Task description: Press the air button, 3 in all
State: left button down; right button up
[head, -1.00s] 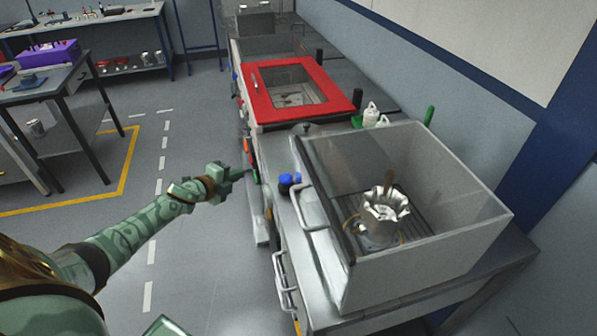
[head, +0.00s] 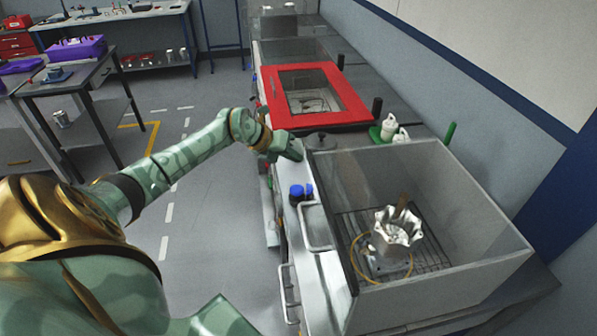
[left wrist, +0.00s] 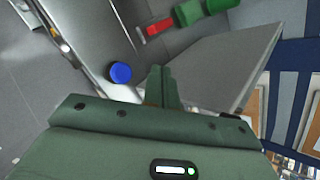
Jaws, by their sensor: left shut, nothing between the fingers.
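My left gripper (head: 290,149) is shut and empty, above the front edge of the bench near the left corner of the clear-walled box. In the left wrist view its closed fingers (left wrist: 162,86) point away from the camera. I cannot make out which part is the air button. My right gripper is not in view.
The clear-walled box (head: 450,270) holds a silver fluted part (head: 397,228) on a rack. A red-framed box (head: 350,118) stands behind it. A dark round knob (head: 320,141) and white bottles (head: 390,128) stand between them.

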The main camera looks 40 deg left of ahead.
pick_arm(q)
jog(key=shift+f, duration=0.15)
jog(key=b, duration=0.6)
send_over(299, 188)
jog(key=s+a, duration=0.1)
jog(key=s, duration=0.1)
jog(key=f, duration=0.7)
jog(key=shift+w, duration=0.25)
jog(key=shift+f+b, duration=0.4)
jog(key=shift+f, duration=0.35)
jog(key=shift+f, duration=0.15)
jog(key=shift+f, duration=0.25)
jog(key=shift+f+b, duration=0.6)
jog(key=shift+f, duration=0.2)
dwell(1.0)
jog(key=shift+r, duration=0.1)
jog(key=shift+r+p, duration=1)
jog(key=shift+r, duration=0.15)
jog(key=shift+r, duration=0.1)
